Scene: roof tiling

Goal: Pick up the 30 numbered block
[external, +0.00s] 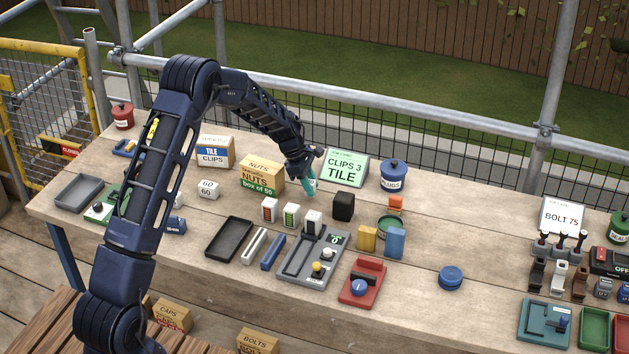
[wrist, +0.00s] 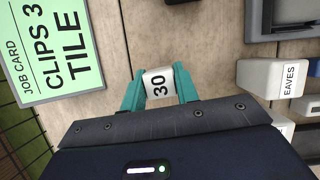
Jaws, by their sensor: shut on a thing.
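In the wrist view, a white block marked 30 (wrist: 159,84) sits between the two teal fingers of my gripper (wrist: 159,88). The fingers touch it from both sides, and the number faces the camera. In the external view, my gripper (external: 311,183) is over the back middle of the table, in front of the green job card (external: 347,168). The block is mostly hidden by the fingers there. Whether it touches the table is hard to tell.
In the external view, a black block (external: 344,206), white blocks (external: 313,222) and a nuts box (external: 262,173) stand close by. A blue plugs pot (external: 394,175) is to the right. A grey device (external: 310,256) lies in front.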

